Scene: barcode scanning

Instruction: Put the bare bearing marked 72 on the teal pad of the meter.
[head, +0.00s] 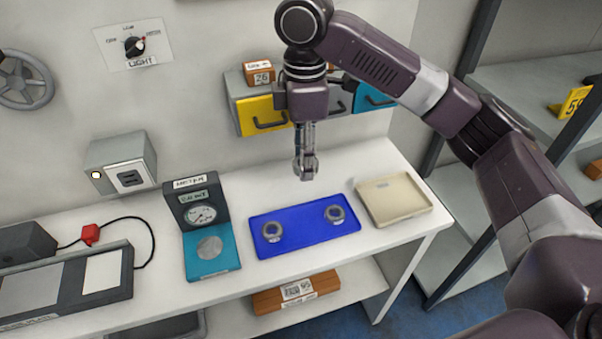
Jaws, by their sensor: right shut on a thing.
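My right gripper (306,165) points down above the back of the table, near the blue tray (302,233). It is shut on a small grey metal part that looks like a bearing, mostly hidden by the fingers; no mark is readable on it. Two round grey bearings lie on the blue tray, one at left (271,231) and one at right (335,214); their marks are too small to read. The meter (198,207) has a round dial and, at its front, a teal pad (228,263) with a flat grey disc (209,247) on it. My left gripper is out of view.
An empty beige tray (395,197) stands right of the blue tray. A dark device (66,286) with light panels and a cable is at left. Yellow (262,114) and blue (371,99) drawers are on the wall behind. A shelf rack stands at right.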

